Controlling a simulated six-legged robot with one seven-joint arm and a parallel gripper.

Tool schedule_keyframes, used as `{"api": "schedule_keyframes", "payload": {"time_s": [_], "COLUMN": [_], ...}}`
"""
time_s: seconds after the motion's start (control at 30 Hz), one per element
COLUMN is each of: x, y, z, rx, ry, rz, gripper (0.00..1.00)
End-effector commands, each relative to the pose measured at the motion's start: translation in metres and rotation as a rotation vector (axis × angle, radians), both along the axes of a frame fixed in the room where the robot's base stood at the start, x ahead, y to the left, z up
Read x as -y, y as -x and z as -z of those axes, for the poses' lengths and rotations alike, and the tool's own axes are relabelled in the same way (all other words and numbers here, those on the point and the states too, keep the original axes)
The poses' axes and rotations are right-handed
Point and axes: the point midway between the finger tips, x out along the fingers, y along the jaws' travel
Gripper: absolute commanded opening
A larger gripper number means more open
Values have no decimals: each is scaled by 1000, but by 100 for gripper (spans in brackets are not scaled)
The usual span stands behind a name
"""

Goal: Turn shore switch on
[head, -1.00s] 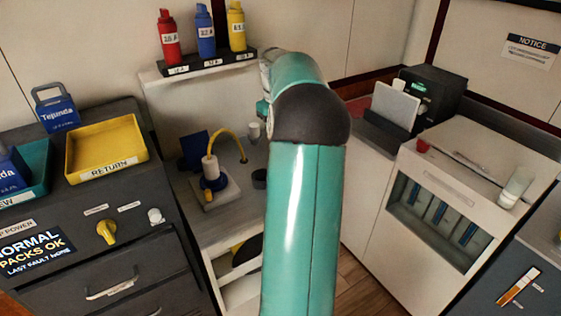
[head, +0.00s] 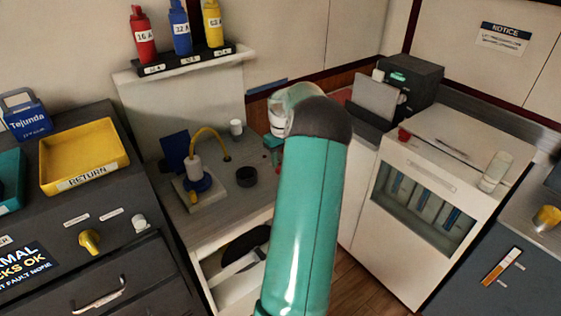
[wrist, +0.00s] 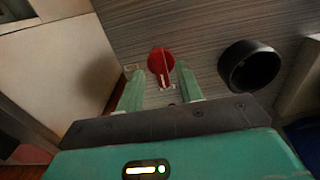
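A red round knob (wrist: 161,62) with a pale pointer mark sits on the grey wood-grain counter in the wrist view. My gripper (wrist: 160,72) is open. Its two green fingers stand on either side of the knob in the picture; I cannot tell whether they touch it.
A black round cup or ring (wrist: 249,67) stands right of the knob; it also shows in the head view (head: 246,176). A blue-and-white fitting with a yellow hose (head: 194,170) is farther left. A shelf (head: 185,62) holds three coloured bottles. A white cabinet (head: 400,250) is to the right.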

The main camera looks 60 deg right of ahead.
Motion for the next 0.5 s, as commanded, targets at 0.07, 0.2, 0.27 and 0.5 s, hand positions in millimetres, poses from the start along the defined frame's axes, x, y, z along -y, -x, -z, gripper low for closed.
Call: {"api": "schedule_keyframes", "payload": {"time_s": [0.07, 0.2, 0.27, 0.5], "x": [0, 0, 0, 0], "y": [-1, -2, -3, -3], "z": [9, 16, 16, 16], "rx": [1, 2, 2, 2], "ry": [0, 0, 1, 1], "rz": [-1, 0, 0, 0], "gripper": [36, 36, 36, 25]}}
